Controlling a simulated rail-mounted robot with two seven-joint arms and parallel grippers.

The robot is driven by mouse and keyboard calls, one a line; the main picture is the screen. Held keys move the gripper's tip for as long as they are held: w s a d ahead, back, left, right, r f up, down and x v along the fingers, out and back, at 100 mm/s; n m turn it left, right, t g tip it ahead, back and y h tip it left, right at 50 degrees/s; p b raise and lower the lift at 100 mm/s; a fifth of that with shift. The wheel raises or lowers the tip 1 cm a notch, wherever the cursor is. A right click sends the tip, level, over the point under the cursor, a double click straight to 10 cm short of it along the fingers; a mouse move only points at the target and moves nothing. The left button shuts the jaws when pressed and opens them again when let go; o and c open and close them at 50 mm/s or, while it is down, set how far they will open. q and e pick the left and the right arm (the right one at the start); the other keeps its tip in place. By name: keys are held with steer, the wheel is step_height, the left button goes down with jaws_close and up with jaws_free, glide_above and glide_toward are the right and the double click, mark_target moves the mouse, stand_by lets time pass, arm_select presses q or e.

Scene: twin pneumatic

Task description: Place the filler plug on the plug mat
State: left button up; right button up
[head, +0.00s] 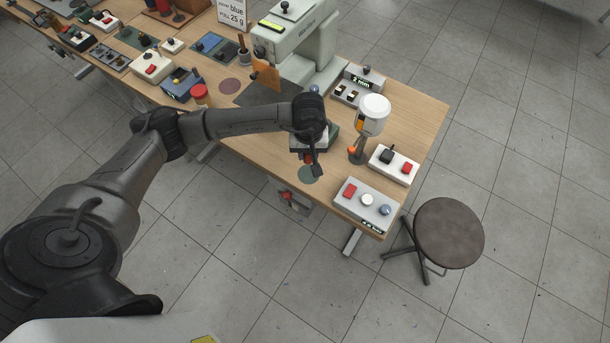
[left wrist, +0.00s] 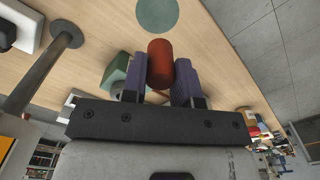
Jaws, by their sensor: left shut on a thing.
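In the left wrist view, my left gripper (left wrist: 160,80) is shut on a red-orange cylinder, seemingly the filler plug (left wrist: 160,58), held between its purple fingers. A flat round green mat (left wrist: 157,13), perhaps the plug mat, lies on the wooden table beyond the plug. The green mat (head: 308,174) also shows in the head view near the table's front edge, just below my left gripper (head: 316,170). A brownish round mat (head: 230,86) lies further left. My right gripper is not in view.
A green block (left wrist: 115,72) stands beside the held plug. A grey post with a white cup-like head (head: 374,110), a white switch box (head: 394,165) and a grey button box (head: 364,203) stand to the right. A large grey machine (head: 298,45) stands behind. A stool (head: 448,232) is off the table.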

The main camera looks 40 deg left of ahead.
mark_target(309, 161)
arm_select(q)
steer(key=f, duration=0.1)
steer(key=w+f, duration=0.1)
steer(key=shift+a+f, duration=0.1)
steer(key=shift+f, duration=0.25)
steer(key=shift+s+f, duration=0.2)
steer(key=shift+f, duration=0.4)
steer(key=shift+s+f, duration=0.15)
steer(key=shift+f, duration=0.45)
steer(key=shift+w+f, duration=0.15)
steer(key=shift+f, duration=0.25)
steer(key=shift+f+b, duration=0.3)
steer(key=shift+f, duration=1.55)
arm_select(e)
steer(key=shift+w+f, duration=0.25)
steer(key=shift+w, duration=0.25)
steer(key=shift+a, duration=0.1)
arm_select(q)
steer(key=shift+f, duration=0.15)
steer(key=o, duration=0.9)
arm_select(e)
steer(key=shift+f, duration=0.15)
